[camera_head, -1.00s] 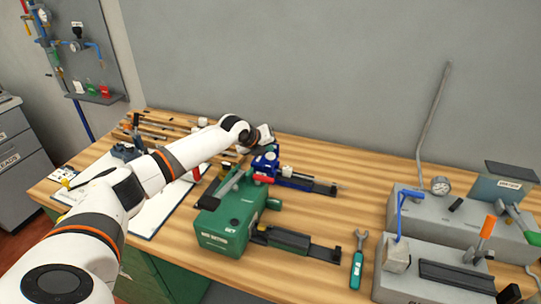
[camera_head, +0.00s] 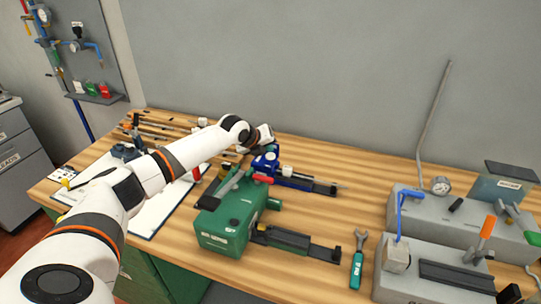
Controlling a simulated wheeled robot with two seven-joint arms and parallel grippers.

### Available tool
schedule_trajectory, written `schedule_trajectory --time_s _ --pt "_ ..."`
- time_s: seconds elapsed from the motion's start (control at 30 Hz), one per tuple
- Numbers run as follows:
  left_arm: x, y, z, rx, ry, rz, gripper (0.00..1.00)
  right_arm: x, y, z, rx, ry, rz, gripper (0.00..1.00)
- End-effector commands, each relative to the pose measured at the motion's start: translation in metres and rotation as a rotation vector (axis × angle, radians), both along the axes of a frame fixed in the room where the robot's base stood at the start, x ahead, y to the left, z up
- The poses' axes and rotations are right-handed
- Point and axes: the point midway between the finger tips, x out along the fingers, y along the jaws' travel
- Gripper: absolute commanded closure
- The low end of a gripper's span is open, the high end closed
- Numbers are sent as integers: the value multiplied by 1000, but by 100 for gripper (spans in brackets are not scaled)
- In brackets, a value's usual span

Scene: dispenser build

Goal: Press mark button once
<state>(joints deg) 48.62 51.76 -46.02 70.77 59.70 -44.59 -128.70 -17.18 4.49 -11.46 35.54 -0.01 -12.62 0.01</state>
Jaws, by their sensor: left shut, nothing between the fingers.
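My left arm reaches from the lower left across the bench, and its wrist bends down behind the blue unit. My left gripper (camera_head: 257,148) is shut and empty close to the blue unit (camera_head: 268,161), which has a red handle. I cannot tell whether the fingertips touch anything. The green machine (camera_head: 228,217) with a white label stands in front of it. I cannot make out which part is the mark button; the labels are too small to read. My right gripper is not in view.
A green-handled wrench (camera_head: 357,264) lies on the wooden bench (camera_head: 325,222). Grey machines with a gauge (camera_head: 441,185), an orange lever (camera_head: 487,227) and a blue handle stand at the right. A white sheet (camera_head: 158,210) lies under my left arm.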

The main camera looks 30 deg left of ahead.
Motion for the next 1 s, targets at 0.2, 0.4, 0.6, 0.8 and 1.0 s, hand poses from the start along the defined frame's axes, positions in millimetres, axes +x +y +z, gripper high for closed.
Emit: schedule_trajectory --time_s 0.2,0.4,0.6,0.8,1.0 --pt "0 0 -3 0 0 0 100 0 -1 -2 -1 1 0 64" --pt "0 0 -9 0 0 0 100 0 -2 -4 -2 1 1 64" --pt "0 0 -8 0 0 0 100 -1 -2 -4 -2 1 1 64" --pt "0 0 -9 0 0 0 100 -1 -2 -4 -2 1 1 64" --pt "0 0 -11 0 0 0 100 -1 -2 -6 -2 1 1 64"
